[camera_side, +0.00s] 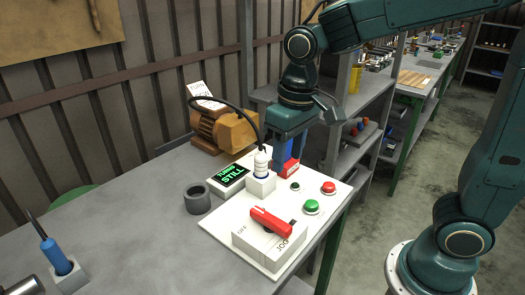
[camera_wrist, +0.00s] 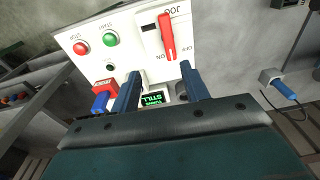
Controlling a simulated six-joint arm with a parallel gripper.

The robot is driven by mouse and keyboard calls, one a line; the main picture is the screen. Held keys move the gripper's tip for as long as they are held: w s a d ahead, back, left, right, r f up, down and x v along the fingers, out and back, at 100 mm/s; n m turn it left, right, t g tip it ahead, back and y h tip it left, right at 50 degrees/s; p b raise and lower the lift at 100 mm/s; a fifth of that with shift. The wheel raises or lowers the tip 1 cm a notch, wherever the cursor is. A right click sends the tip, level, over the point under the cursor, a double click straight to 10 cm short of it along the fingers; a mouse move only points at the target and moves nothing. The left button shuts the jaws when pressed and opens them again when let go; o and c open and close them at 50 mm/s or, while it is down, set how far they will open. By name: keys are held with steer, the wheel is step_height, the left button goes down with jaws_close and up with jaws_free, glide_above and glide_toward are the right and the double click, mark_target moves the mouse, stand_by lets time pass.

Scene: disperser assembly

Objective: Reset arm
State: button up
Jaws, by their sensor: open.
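My gripper (camera_side: 284,150) is above the back part of a white control panel (camera_side: 226,216), its blue fingers pointing down. In the wrist view its two fingers (camera_wrist: 160,88) stand wide apart, and I see nothing held between them. A white ribbed cylinder (camera_side: 262,162) with a dark tip stands upright in a white block (camera_side: 262,186), just left of the fingers in the side view. A red block with a blue part (camera_side: 291,168) is partly hidden behind the fingers; it also shows left of them in the wrist view (camera_wrist: 104,90).
The panel has a red lever (camera_side: 270,221), a green button (camera_side: 312,206), a red button (camera_side: 328,187) and a screen (camera_side: 232,178) reading STILL. A grey ring (camera_side: 197,199), an orange-brown motor (camera_side: 224,130) and a blue-handled tool (camera_side: 51,252) are nearby. The table's middle left is clear.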

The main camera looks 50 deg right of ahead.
steer(key=s+d+r+t, duration=0.3)
steer(key=s+d, duration=0.4)
steer(key=s, duration=0.6)
steer(key=shift+s+t, duration=0.15)
steer(key=shift+t, duration=0.65)
